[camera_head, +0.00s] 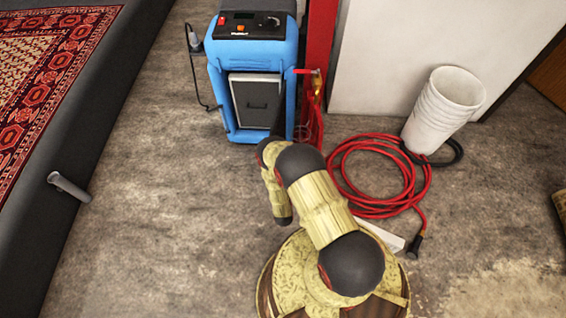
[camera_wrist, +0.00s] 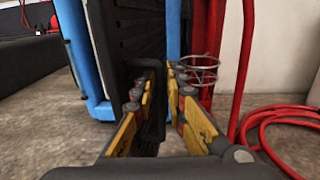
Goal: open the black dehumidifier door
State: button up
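The blue dehumidifier (camera_head: 253,50) stands on the floor at the top centre of the head view. Its black door panel (camera_head: 257,100), with a pale frame and a small handle, is on the front. In the wrist view, the black ribbed panel (camera_wrist: 128,38) is close at upper left, between blue body parts. My gripper (camera_wrist: 162,80) is at the panel's right edge, its yellow fingers apart. A dark part shows between them; I cannot tell whether they touch it. In the head view my arm hides the fingers. How far the door stands open is unclear.
A coiled red hose (camera_head: 382,198) and stacked white buckets (camera_head: 440,108) are on the right. A red post (camera_head: 320,40) stands beside the dehumidifier. A wire ring (camera_wrist: 203,68) is right of my fingers. Clear floor (camera_head: 160,190) lies to the left, beside the dark-edged washpit (camera_head: 75,160).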

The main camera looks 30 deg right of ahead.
jog(key=v, duration=0.7)
jog(key=shift+s, duration=0.15)
jog(key=shift+c, duration=0.4)
